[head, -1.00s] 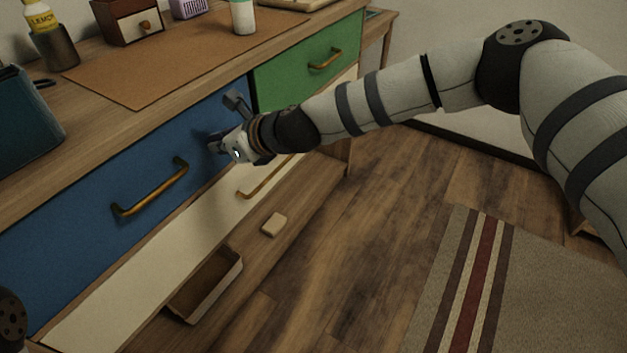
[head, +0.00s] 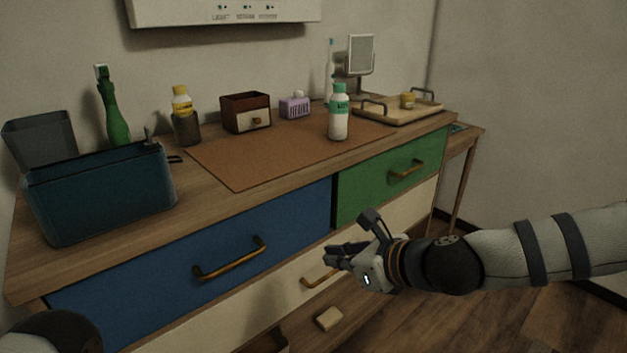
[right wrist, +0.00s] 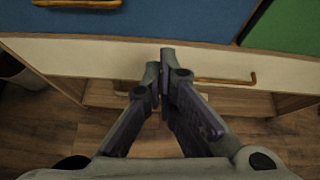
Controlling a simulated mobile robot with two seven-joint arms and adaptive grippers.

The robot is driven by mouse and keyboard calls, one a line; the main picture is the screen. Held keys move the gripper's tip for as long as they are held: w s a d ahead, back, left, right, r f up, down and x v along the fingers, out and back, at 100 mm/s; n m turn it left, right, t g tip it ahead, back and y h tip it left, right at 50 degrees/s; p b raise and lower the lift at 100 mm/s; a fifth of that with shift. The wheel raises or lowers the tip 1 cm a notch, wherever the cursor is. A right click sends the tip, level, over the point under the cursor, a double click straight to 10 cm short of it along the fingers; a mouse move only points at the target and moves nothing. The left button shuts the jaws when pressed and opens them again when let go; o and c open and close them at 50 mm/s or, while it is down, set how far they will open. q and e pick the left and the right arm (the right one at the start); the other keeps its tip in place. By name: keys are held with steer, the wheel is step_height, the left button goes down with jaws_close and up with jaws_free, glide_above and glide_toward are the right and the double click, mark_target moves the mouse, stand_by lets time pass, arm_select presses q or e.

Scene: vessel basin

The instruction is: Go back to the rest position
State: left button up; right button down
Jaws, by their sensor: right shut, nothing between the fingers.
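My right gripper (head: 348,250) is in front of the dresser, near the line between the blue drawer (head: 190,290) and the green drawer (head: 375,188). In the right wrist view its fingers (right wrist: 163,75) are together with nothing between them, and the cream drawer (right wrist: 100,58) lies beyond. The gripper appears apart from the furniture. A dark rounded part of my own body shows at the lower left of the head view; my left gripper does not show.
The dresser top (head: 225,200) holds a teal bin (head: 100,195), a white bottle with green cap (head: 339,118) and a wooden tray (head: 395,112). A small pale block (head: 328,319) lies low below the cream drawer. The brown mat (head: 250,165) is mostly bare.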

steer(key=s+f+n+g+h+p, duration=0.1)
steer(key=s+f+n+g, duration=0.1)
steer(key=s+f+n, duration=0.5)
steer(key=s+f+n+g+h+p, duration=0.1)
steer(key=s+f+n+g+p, duration=0.15)
steer(key=s, duration=0.85)
steer(key=s+f+n+g, duration=0.35)
steer(key=s+f, duration=0.25)
steer(key=s, duration=0.3)
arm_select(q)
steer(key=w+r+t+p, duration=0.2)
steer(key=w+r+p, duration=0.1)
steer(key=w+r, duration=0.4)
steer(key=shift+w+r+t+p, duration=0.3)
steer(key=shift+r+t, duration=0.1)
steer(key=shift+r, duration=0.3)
arm_select(e)
steer(key=s+d+n+g+h, duration=0.1)
steer(key=s+d+n+h, duration=0.1)
steer(key=s+d+n, duration=0.5)
steer(key=s+d+r+n+g+h, duration=0.1)
steer(key=s+d+n, duration=0.6)
steer(key=s, duration=0.7)
steer(key=shift+s+d+g+h, duration=0.2)
steer(key=shift+s+g+h, duration=0.2)
steer(key=shift+g+h, duration=0.55)
steer(key=shift+r, duration=0.1)
